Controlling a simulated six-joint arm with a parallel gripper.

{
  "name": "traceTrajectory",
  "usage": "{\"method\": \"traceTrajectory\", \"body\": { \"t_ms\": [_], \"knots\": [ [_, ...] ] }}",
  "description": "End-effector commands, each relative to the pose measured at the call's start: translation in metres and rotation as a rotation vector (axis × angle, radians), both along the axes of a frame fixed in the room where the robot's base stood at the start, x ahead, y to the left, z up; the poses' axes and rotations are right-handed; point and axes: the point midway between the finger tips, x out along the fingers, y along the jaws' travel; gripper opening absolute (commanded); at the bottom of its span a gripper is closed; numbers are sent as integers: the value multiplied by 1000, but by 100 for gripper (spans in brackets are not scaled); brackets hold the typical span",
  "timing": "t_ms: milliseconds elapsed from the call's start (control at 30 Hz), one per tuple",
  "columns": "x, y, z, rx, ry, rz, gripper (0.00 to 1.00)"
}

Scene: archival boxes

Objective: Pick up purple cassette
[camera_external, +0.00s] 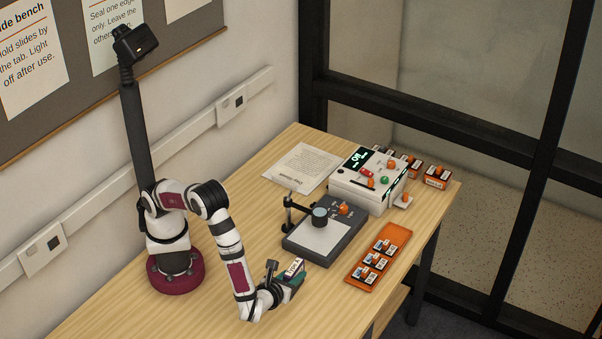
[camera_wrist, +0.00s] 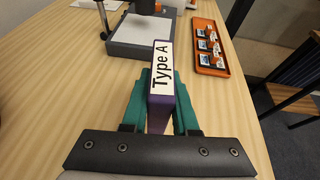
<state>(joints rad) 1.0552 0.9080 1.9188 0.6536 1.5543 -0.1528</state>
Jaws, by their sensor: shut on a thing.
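The purple cassette (camera_wrist: 160,85) is between the green fingers of my gripper (camera_wrist: 159,100) in the wrist view. Its white label reads "Type A" and faces the camera. My gripper is shut on it. In the external view, my gripper (camera_external: 290,279) is near the table's front edge, in front of the light table. The cassette's white label (camera_external: 293,267) shows at the fingers there, while its purple sides are mostly hidden. I cannot tell how far the cassette is above the table.
A dark light table (camera_external: 341,248) with a magnifier stand lies behind my gripper. An orange tray (camera_external: 364,283) with several slides lies to the right. A white machine (camera_external: 365,192) with knobs, orange boxes (camera_external: 438,178) and a paper sheet (camera_external: 303,167) are further back. Bare wood (camera_wrist: 60,90) surrounds my gripper.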

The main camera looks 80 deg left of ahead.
Motion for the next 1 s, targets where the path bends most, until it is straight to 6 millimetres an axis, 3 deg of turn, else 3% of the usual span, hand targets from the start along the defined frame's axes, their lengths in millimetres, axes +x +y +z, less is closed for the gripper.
{"method": "traceTrajectory", "body": {
  "t_ms": [300, 433, 1000],
  "knots": [
    [-63, -42, 45, -2, -1, -5, 0],
    [-80, -53, 57, -2, -1, -2, 0],
    [-88, -58, 62, 1, 1, 0, 0]
  ]
}}
